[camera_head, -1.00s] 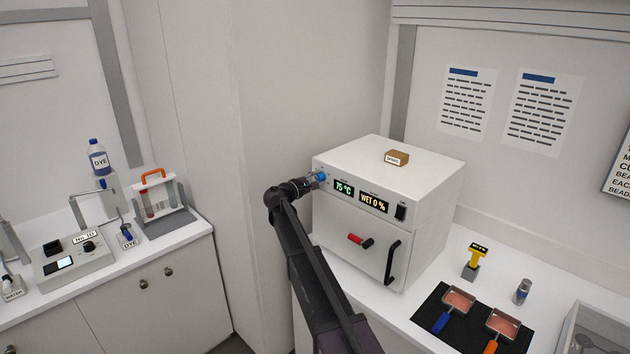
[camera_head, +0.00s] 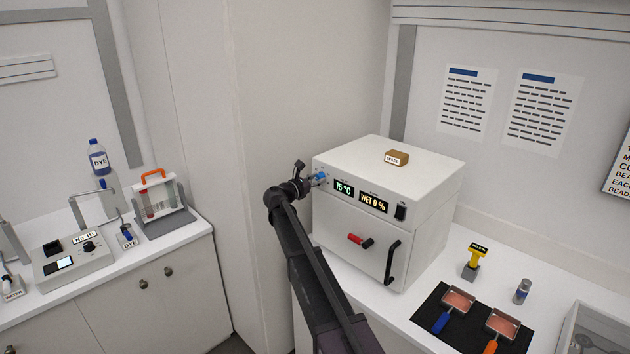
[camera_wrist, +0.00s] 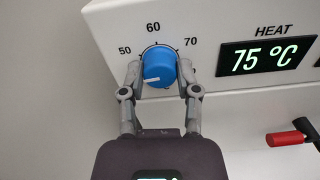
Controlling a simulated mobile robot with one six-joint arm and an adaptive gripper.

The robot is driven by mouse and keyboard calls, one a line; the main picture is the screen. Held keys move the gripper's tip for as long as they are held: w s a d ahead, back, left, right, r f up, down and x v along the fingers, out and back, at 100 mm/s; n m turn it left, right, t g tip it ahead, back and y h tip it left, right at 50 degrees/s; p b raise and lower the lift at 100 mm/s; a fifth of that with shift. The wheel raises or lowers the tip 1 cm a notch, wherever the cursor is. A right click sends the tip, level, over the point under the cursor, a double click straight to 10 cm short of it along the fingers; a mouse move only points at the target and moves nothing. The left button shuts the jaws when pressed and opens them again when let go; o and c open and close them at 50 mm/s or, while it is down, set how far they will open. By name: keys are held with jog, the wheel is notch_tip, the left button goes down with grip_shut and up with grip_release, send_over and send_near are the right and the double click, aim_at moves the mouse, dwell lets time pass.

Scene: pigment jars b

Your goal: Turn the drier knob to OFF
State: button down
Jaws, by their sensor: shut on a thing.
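The white drier (camera_head: 335,215) stands on the counter. Its blue knob (camera_wrist: 159,66) sits at the upper left of its front and also shows in the head view (camera_head: 319,178). My gripper (camera_wrist: 158,76) is shut on the knob, one finger on each side. The knob's white pointer line points to the left in the wrist view. The marks 50, 60 and 70 show around it; no OFF mark is visible. The heat display (camera_wrist: 266,57) reads 75 °C, and the other display (camera_head: 374,203) reads WET 0 %.
A brown labelled block (camera_head: 397,157) lies on the drier. The front has a black switch (camera_head: 400,213), a red-handled lever (camera_head: 360,240) and a black door handle (camera_head: 392,262). A dark mat (camera_head: 470,341) with two pans lies to the right. A wall stands close to the left of the drier.

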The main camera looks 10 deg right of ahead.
jog(key=n, duration=0.5)
jog(key=shift+d, duration=0.15)
dwell(0.4)
jog(key=shift+c, duration=1.7)
grip_release()
jog(key=shift+d, duration=0.1)
jog(key=shift+a, duration=0.2)
jog(key=v, duration=1.2)
